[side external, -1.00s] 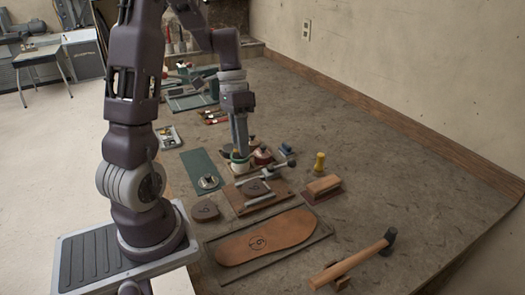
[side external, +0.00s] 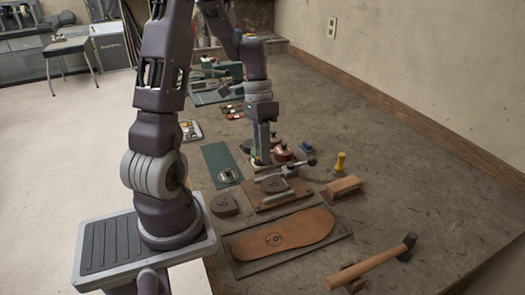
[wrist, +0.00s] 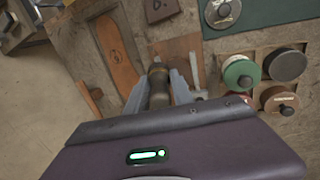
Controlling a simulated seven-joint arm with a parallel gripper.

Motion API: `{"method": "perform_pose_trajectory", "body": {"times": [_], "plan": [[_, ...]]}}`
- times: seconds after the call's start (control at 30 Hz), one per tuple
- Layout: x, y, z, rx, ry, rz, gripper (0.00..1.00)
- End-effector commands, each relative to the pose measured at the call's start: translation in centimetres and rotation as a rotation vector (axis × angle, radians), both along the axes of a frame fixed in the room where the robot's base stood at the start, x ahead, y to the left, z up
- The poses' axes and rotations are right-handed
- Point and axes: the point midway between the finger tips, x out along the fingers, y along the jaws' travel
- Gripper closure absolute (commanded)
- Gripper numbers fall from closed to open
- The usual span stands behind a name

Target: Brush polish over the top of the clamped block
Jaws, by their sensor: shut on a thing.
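My gripper (side external: 262,158) points down among the polish tins, just behind the clamp board (side external: 262,203). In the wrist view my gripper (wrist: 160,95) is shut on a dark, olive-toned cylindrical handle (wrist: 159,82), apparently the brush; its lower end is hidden. The clamped block (side external: 272,185) is a dark brown piece on the board, held by a grey metal clamp (side external: 300,169). The board also shows in the wrist view (wrist: 183,50), where the handle and fingers hide much of it. A green tin (wrist: 240,73) stands beside the fingers.
Red tins (side external: 281,154) stand close by my gripper. A loose dark block (side external: 223,204), a large tan sole (side external: 285,236), a wooden-backed brush (side external: 342,186), a yellow-topped piece (side external: 340,162) and a hammer (side external: 380,262) lie around. Bench right of these is clear.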

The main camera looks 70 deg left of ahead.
Motion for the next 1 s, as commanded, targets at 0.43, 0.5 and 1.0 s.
{"method": "perform_pose_trajectory", "body": {"times": [0.43, 0.5, 1.0], "plan": [[0.0, -0.1, -3.4, -0.003, 0.002, -0.001, 1.0], [0.0, -0.1, -4.0, -0.003, 0.002, -0.001, 1.0], [1.3, -0.1, -7.9, 0.0, -0.001, -0.003, 1.0]]}}
